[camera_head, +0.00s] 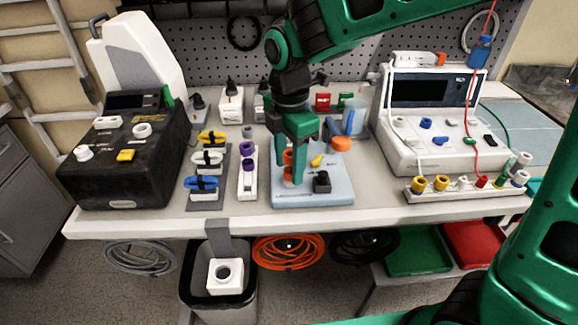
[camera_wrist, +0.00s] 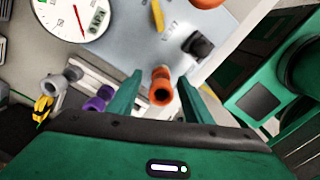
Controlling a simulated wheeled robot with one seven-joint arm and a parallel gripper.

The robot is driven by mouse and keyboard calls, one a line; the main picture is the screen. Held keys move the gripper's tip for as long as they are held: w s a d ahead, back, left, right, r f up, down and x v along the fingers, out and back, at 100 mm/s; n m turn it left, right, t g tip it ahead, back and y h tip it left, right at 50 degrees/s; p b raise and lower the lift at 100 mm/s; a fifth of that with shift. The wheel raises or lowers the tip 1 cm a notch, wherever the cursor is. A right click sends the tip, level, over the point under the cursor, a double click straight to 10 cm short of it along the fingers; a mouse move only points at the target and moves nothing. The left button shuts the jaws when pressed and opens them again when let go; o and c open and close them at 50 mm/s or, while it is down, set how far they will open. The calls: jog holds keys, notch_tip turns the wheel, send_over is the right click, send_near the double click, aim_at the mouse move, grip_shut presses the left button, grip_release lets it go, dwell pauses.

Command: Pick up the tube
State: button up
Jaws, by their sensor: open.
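An orange tube (camera_wrist: 160,92) with a round open-looking end stands between the two fingers of my gripper (camera_wrist: 160,80) in the wrist view. I see a gap on either side of it, nearer the right finger. In the head view my gripper (camera_head: 291,178) points down over the left part of a pale blue tray (camera_head: 312,198). The orange tube (camera_head: 288,157) shows there only in part, behind and between the green fingers. My gripper is open, and the tube's lower part is hidden.
A white rack with purple-capped tubes (camera_head: 247,148) stands left of the tray. A white device (camera_head: 430,120) stands right; a black pump (camera_head: 125,160) stands left.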

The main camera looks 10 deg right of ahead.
jog(key=c, duration=1.1)
jog(key=shift+r, duration=0.15)
